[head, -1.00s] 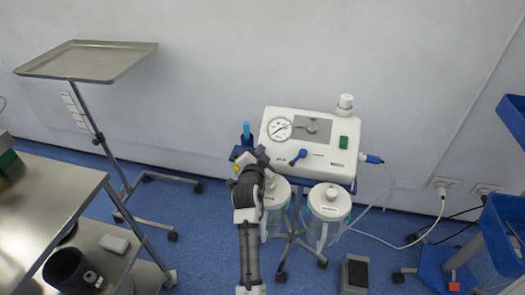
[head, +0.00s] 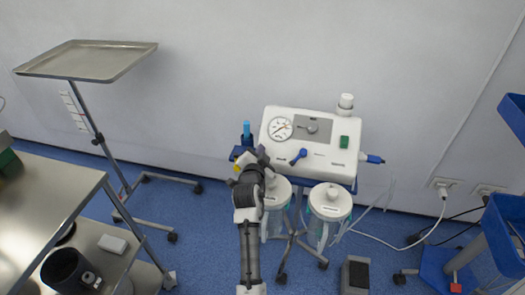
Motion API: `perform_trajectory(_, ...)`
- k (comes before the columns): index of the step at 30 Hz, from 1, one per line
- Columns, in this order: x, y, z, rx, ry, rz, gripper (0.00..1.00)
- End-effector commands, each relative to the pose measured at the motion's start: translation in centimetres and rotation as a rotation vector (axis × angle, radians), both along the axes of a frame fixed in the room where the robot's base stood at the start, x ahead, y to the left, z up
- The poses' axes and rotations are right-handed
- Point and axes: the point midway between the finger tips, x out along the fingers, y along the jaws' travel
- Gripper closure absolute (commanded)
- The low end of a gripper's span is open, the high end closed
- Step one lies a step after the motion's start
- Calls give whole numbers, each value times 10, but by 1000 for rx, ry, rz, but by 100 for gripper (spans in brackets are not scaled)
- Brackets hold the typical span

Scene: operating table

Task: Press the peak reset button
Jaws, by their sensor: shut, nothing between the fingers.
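A white suction unit (head: 330,167) stands on a wheeled stand near the wall. Its top face carries a round gauge (head: 280,128), a grey panel with a knob (head: 312,128), a blue lever (head: 299,156) and a green switch (head: 344,142). I cannot make out a button labelled peak reset. My gripper (head: 263,155) is shut and empty at the unit's front left corner, below the gauge. Whether it touches the housing cannot be told. My gripper and arm hide part of that corner.
Two lidded jars (head: 329,203) hang below the unit. A blue-topped holder (head: 246,133) is at its left. A tray stand (head: 90,62) and a steel table (head: 45,205) are at left. A blue cart (head: 497,235), wall sockets and cables are at right.

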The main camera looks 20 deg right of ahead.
Motion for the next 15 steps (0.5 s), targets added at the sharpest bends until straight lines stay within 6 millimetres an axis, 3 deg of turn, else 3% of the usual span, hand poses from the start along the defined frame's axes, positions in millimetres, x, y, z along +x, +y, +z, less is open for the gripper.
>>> perform_trajectory(15, 2, -5, -12, 5, 11, -6, 100)
